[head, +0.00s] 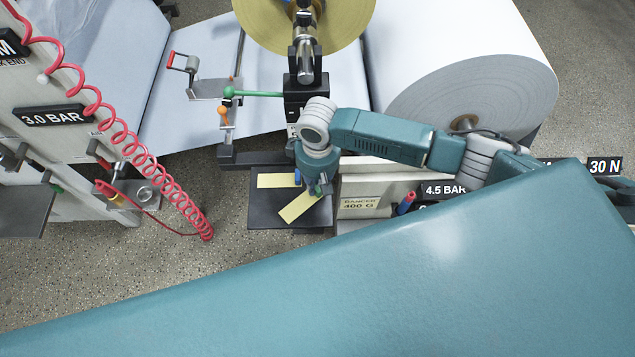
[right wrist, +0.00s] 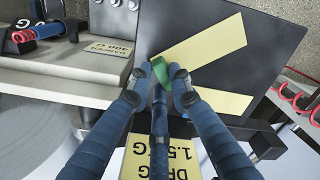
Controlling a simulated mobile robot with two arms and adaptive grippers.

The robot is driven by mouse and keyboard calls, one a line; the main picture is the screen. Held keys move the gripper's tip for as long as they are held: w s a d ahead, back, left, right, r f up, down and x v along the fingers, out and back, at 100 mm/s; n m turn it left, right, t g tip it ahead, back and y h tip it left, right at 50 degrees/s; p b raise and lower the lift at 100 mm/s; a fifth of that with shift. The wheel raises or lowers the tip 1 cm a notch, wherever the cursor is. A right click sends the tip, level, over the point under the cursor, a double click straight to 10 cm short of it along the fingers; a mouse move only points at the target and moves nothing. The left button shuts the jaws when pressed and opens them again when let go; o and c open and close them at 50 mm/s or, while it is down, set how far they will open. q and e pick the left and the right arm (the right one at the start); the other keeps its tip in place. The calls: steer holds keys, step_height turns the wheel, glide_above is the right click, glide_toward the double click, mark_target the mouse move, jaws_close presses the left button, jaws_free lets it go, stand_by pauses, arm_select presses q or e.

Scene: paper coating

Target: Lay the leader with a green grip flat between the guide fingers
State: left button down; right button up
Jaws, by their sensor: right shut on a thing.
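My right gripper (right wrist: 162,75) is shut on a green grip (right wrist: 160,70) over the edge of a dark plate (right wrist: 272,58). A pale yellow strip (right wrist: 205,40) runs out from beside the grip across the plate; it looks like the leader, though the joint is hidden by the fingertips. A second pale yellow strip (right wrist: 228,102) lies apart from it. In the head view the slanted strip (head: 298,207) and the other strip (head: 276,181) show beside my wrist, which hides much of the gripper. I cannot pick out the guide fingers with certainty. My left gripper is not in view.
A stand with a green-knobbed lever (head: 255,94) and an orange knob (head: 222,111) rises behind the plate. A large paper roll (head: 470,90) stands at the back right. A red coiled hose (head: 150,165) hangs at left. A blue-and-red tool (head: 406,203) sits right of the plate.

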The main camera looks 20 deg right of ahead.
steer(key=o, duration=0.9)
steer(key=shift+f, duration=0.1)
step_height(320, 180, up, 12)
steer(key=shift+r+p, duration=0.2)
steer(key=shift+p, duration=0.2)
